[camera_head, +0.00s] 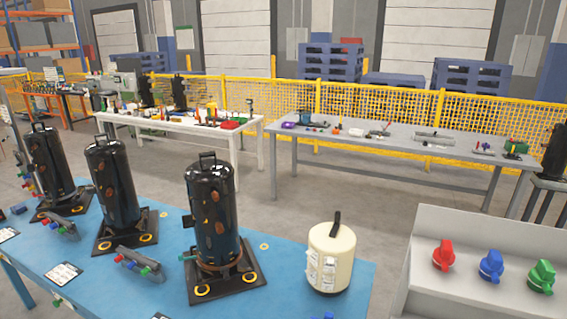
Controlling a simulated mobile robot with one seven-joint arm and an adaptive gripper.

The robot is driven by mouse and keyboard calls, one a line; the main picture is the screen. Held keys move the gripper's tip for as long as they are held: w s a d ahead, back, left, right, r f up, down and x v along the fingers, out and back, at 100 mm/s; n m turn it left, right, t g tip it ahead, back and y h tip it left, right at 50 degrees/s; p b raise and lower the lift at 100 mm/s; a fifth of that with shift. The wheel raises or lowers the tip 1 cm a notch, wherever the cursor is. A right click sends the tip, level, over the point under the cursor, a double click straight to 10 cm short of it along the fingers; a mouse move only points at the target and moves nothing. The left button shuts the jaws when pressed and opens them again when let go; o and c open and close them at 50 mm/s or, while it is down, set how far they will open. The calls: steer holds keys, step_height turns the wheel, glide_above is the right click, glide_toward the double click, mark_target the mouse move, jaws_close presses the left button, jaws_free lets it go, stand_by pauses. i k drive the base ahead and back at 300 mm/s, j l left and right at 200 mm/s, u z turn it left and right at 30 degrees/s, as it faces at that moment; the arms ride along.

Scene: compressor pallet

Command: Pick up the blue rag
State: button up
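I cannot make out the blue rag for certain. A small dark blue thing (18,209) lies at the far left of the blue table (340,277), too small to tell what it is. Another bit of blue (328,315) shows at the bottom edge beside the cream canister and is cut off by the frame. My gripper is not in view.
Several black compressors (213,215) stand on dark base plates on the blue table, with a cream canister (332,258) at its right. A grey panel (480,224) with coloured knobs is at the right. White (247,127) and grey (460,138) workbenches stand behind, across open floor.

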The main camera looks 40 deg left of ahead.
mark_target(19, 208)
steer(key=u, duration=3)
steer(key=i+u, duration=0.4)
steer(key=i, duration=1.25)
steer(key=i+j, duration=0.1)
steer(key=i, duration=2.25)
